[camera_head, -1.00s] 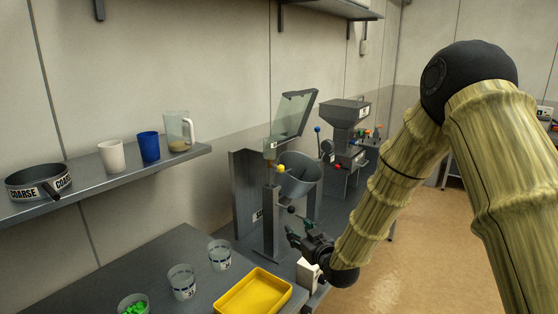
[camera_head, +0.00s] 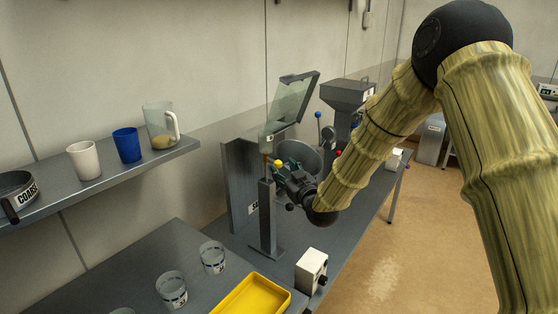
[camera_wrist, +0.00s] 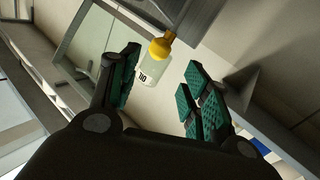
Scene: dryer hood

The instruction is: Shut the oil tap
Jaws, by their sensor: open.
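A yellow knob (camera_head: 278,163), which looks like the tap's handle, is at the upper part of the grey post beside the hopper (camera_head: 303,158). In the wrist view the yellow knob (camera_wrist: 160,47) shows between and beyond my fingertips, with a pale labelled piece (camera_wrist: 149,73) next to it. My gripper (camera_head: 281,174) is open, its green-padded fingers on either side of the knob in the wrist view. I cannot tell whether they touch it. The tap's body and spout are not clearly seen behind my gripper.
A raised clear lid (camera_head: 290,105) stands above the hopper. A black knob (camera_head: 290,207) sits lower by the post. A yellow tray (camera_head: 252,298), a white box (camera_head: 311,270) and glass beakers (camera_head: 213,257) are in front. A wall shelf (camera_head: 100,178) holds cups and a jug.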

